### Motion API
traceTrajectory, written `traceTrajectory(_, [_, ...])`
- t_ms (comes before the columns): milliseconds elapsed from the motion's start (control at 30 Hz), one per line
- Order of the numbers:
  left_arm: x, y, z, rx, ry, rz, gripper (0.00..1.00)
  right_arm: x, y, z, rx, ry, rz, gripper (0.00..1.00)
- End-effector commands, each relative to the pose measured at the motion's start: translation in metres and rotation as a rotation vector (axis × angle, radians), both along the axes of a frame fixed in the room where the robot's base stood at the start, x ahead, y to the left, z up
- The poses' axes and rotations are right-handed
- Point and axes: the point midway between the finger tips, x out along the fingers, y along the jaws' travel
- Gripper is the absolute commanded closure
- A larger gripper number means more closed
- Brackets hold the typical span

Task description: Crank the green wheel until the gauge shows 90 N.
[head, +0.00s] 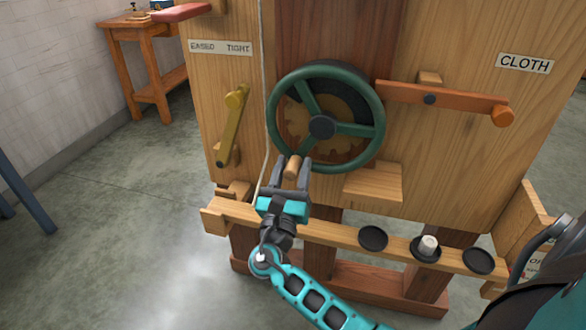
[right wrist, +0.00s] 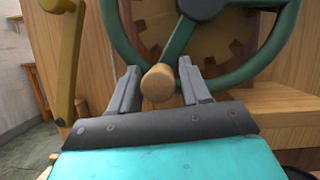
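The green wheel (head: 377,120) is mounted upright on a wooden panel, with a dark hub and a wooden cog behind it. Its wooden crank handle (head: 292,167) sticks out at the lower left of the rim. My right gripper (head: 291,172) is at the handle, one finger on each side. In the right wrist view the handle end (right wrist: 158,83) sits between the fingers, with narrow gaps at both sides, so the gripper looks open around it. No gauge face or reading shows in either view. My left gripper is out of view.
A yellow lever (head: 231,125) stands left of the wheel under an "EASED TIGHT" label (head: 221,47). An orange arm (head: 455,98) sticks out right, near a "CLOTH" label (head: 525,64). A wooden ledge (head: 330,232) with dark discs runs below. A pale cord (head: 263,90) hangs left of the wheel.

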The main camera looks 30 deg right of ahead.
Motion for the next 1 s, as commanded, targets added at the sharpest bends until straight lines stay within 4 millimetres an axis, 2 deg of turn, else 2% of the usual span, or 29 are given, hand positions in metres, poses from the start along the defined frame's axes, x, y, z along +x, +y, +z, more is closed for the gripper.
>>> traceTrajectory(67, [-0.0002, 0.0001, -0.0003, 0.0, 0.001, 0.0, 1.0, 0.0, 0.0, -0.0001, 0.0, 0.0, 0.0, 0.61])
traceTrajectory(467, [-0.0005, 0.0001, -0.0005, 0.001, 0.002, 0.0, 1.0, 0.0002, -0.0002, 0.0001, 0.0, 0.0, 0.0, 1.0])
traceTrajectory(1000, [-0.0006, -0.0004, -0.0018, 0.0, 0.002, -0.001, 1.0, 0.0011, -0.0064, 0.001, 0.009, -0.013, -0.001, 1.0])
